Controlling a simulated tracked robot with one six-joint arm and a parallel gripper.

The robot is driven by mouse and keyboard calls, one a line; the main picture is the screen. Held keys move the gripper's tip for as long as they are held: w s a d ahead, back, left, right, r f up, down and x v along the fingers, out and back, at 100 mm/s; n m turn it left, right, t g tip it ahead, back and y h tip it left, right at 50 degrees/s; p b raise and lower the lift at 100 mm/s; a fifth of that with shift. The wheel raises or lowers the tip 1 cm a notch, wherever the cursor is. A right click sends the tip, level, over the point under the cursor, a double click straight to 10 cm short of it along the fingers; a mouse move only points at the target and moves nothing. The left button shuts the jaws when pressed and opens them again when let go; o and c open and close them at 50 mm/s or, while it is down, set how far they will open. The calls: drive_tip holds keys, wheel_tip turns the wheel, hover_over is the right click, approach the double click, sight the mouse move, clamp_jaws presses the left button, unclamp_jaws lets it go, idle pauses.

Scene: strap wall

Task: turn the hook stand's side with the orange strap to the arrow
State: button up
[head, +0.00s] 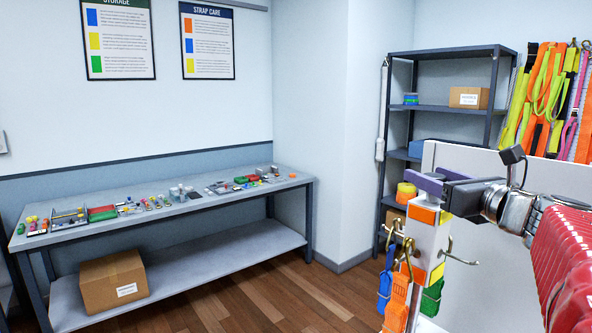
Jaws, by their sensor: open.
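The hook stand (427,245) is a white post with orange and yellow patches and brass hooks, at the lower right of the head view. An orange strap (397,298) hangs from its near side, a blue strap (385,282) on the left and a green strap (432,298) on the right. The stand's lower part is cut off by the frame. My gripper (437,181) is open, its purple-padded fingers at the top of the stand. I cannot tell whether they touch it. I cannot make out the arrow in this view.
A white panel (480,162) stands behind the gripper. A dark shelf unit (440,109) is at the back, with colourful straps (548,95) hanging to its right. A long bench (215,205) with small parts runs along the left wall. The wooden floor (270,295) between is clear.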

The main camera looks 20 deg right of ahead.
drive_tip(key=shift+s+d, duration=0.1)
drive_tip(key=shift+d, duration=0.05)
drive_tip(key=shift+c, duration=1.4)
clamp_jaws()
